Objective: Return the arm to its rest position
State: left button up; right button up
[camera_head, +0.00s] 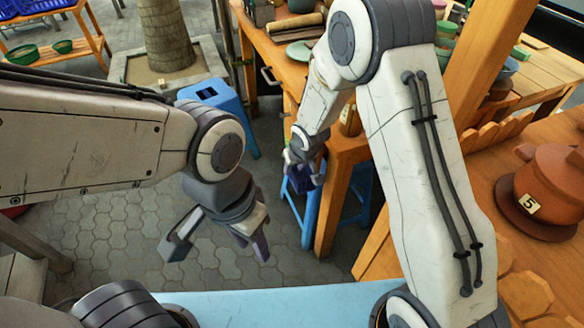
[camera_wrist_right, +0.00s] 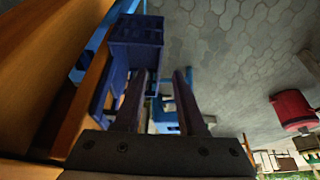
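My left gripper (camera_head: 215,245) hangs over the paved floor at the centre left of the head view. Its two fingers are spread apart with nothing between them. My right gripper (camera_head: 303,172) is further off, beside the corner of the wooden counter, with its arm bent down from the upper right. In the right wrist view my right gripper (camera_wrist_right: 162,95) shows two dark fingers apart, with a gap and no held thing between them. A brown clay pot (camera_head: 552,185) with a "5" label stands on a round clay base on the right-hand wooden table, apart from both grippers.
The wooden counter (camera_head: 345,147) stands close to my right gripper. Blue stools (camera_head: 222,98) stand on the paved floor. A dark blue crate (camera_wrist_right: 135,45) and a red bin (camera_wrist_right: 292,108) show in the wrist view. Open paving (camera_head: 125,225) lies around my left gripper.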

jog(key=p+v, duration=0.1)
jog(key=v, duration=0.2)
jog(key=shift+s+r, duration=0.1)
jog(key=shift+r, duration=0.1)
jog(key=shift+s+r, duration=0.1)
jog(key=shift+r, duration=0.1)
jog(key=s+r+n+g, duration=0.1)
jog(key=s+r, duration=0.5)
jog(key=s, duration=0.3)
jog(key=s+r+n+g, duration=0.15)
jog(key=s+r, duration=0.35)
jog(key=s, duration=0.5)
jog(key=s+r+n+g, duration=0.1)
jog(key=s+r+g, duration=0.1)
jog(key=s+r, duration=0.55)
notch_tip(320, 180, up, 14)
jog(key=s+p, duration=0.2)
jog(key=p, duration=1.3)
jog(key=shift+s+f+p, duration=0.2)
jog(key=shift+s+p, duration=0.15)
jog(key=shift+s, duration=0.05)
